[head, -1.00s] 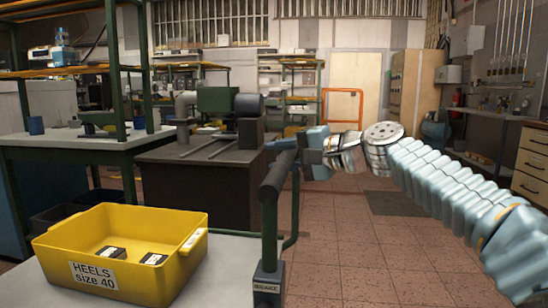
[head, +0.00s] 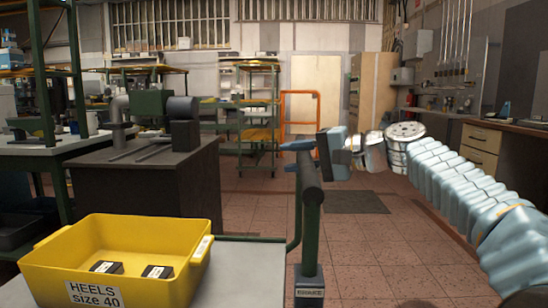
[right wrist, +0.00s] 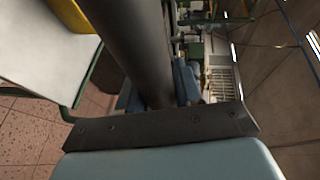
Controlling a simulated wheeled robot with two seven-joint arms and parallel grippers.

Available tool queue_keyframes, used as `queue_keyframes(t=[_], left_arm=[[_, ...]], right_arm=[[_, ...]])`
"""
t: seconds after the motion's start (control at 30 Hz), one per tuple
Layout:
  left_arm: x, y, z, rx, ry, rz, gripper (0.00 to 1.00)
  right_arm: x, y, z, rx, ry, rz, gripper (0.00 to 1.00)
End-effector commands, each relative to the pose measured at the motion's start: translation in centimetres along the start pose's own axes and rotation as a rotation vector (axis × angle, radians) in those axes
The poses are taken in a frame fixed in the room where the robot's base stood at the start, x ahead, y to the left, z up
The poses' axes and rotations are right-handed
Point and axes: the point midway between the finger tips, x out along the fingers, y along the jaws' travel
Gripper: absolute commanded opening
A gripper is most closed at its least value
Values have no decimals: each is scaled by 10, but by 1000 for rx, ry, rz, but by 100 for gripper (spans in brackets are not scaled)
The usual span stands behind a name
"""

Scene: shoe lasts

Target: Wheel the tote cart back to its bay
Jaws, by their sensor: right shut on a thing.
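The tote cart has a pale grey top (head: 240,270) at the lower left and a green post (head: 310,240) with a dark handle bar (head: 312,188). A box labelled BRAKE (head: 309,292) is at the post's foot. A yellow tote (head: 120,262) labelled HEELS size 40 sits on the cart top with two small dark blocks in it. My right gripper (head: 309,150) is shut on the far part of the handle bar. In the right wrist view the dark bar (right wrist: 140,50) runs down to the gripper's dark pad (right wrist: 160,127). My left gripper is out of view.
A dark workbench (head: 145,185) with a machine stands left, beyond the tote. A green shelf trolley (head: 258,125) and an orange frame (head: 300,94) stand at the back. A dark floor mat (head: 355,202) lies ahead. Drawers (head: 482,145) line the right. Tiled floor between is clear.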

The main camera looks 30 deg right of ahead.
Motion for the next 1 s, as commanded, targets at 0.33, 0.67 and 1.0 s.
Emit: queue_keyframes(t=[0.33, 0.67, 1.0], left_arm=[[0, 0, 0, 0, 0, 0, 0], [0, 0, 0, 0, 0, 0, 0], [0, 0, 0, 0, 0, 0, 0]], right_arm=[[-31, 9, -13, 1, -5, 5, 0], [-39, 11, -17, 1, 5, 7, 0], [-38, 10, -16, 0, 5, 4, 55]])
